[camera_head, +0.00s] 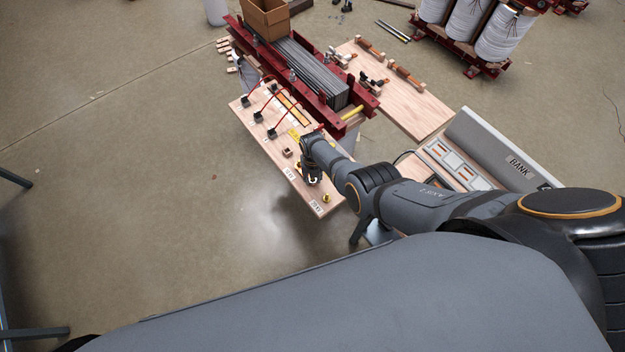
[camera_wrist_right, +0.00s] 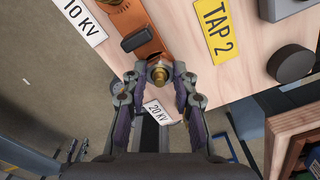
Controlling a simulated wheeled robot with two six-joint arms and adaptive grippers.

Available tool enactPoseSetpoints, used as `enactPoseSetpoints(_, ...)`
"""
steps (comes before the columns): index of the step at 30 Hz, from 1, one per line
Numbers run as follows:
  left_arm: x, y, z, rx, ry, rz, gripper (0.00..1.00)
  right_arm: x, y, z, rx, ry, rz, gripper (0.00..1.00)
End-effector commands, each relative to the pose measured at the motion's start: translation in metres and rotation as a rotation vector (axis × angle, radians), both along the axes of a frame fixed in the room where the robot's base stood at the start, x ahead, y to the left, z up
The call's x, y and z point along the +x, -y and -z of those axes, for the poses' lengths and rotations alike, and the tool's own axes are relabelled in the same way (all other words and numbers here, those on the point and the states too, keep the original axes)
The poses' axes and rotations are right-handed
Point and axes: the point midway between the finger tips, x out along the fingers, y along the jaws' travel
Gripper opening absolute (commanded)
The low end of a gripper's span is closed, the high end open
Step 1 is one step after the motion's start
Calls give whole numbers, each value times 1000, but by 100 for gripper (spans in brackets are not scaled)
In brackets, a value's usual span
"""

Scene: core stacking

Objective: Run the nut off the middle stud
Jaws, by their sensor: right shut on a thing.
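My right gripper (camera_head: 311,180) reaches down to the front end of a pale wooden terminal board (camera_head: 262,135). In the right wrist view, my right gripper (camera_wrist_right: 158,78) has its two fingertips on either side of a brass nut (camera_wrist_right: 158,73), shut on it. The nut sits at the end of an orange strip (camera_wrist_right: 136,22), near a 20 KV label (camera_wrist_right: 154,112). The stud under the nut is mostly hidden. Another brass fitting (camera_head: 326,198) stands nearer the board's front corner in the head view. My left gripper is not in view.
A black block (camera_wrist_right: 136,38) lies on the strip. A TAP 2 label (camera_wrist_right: 216,31) and a dark round knob (camera_wrist_right: 290,63) are to the right. A red-framed core (camera_head: 318,72) stands behind the board. A grey BANK panel (camera_head: 500,150) is right of my arm.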

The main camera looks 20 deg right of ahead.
Motion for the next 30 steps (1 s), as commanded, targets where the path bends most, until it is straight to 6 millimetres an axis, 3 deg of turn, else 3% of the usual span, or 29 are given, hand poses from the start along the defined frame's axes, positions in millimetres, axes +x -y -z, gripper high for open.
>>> enactPoseSetpoints(30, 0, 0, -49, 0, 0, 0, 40, 2, 0, -51, 0, 5, 4, 0)
